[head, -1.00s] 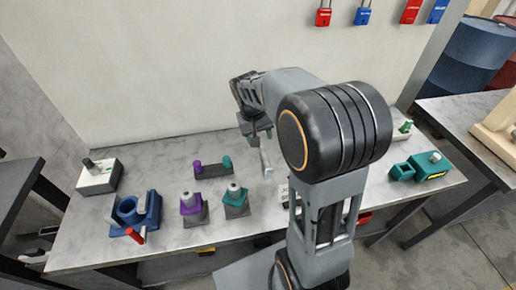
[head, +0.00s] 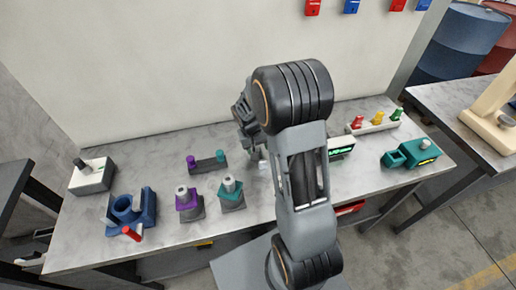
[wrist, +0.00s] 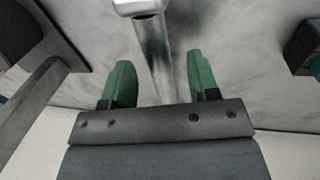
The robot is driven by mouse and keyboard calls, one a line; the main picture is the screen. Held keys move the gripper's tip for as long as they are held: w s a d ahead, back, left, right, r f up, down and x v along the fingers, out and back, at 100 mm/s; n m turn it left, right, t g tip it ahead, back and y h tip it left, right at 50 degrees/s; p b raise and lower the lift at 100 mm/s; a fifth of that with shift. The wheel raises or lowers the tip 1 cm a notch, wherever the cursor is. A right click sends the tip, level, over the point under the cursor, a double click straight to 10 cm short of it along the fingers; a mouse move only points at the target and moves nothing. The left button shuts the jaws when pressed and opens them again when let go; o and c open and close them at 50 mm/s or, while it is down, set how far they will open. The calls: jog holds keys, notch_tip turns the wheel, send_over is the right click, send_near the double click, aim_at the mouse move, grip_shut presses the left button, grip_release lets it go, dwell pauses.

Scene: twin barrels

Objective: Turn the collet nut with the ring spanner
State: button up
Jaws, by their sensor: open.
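My gripper (wrist: 160,78) is open, with a green finger on either side of a shiny metal bar (wrist: 155,45), perhaps the ring spanner. The bar runs between the fingers, with a gap to each, and has a squared end at the top of the wrist view. In the head view my arm hides most of the gripper; a bit of pale metal (head: 263,167) shows below it. Two silver-topped barrels stand to the left on dark bases, one with a purple collar (head: 187,203) and one with a teal collar (head: 231,193). I cannot tell which part is the collet nut.
A dark bar with purple and teal pegs (head: 208,164) lies behind the barrels. A blue fixture (head: 137,210) and white box (head: 92,177) stand at left. At right are a green-lit display (head: 342,150), a rack of coloured knobs (head: 375,126) and a teal box (head: 412,154).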

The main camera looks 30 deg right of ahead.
jog(key=shift+d+f, duration=0.2)
jog(key=shift+f, duration=0.85)
jog(key=shift+c, duration=0.3)
grip_shut()
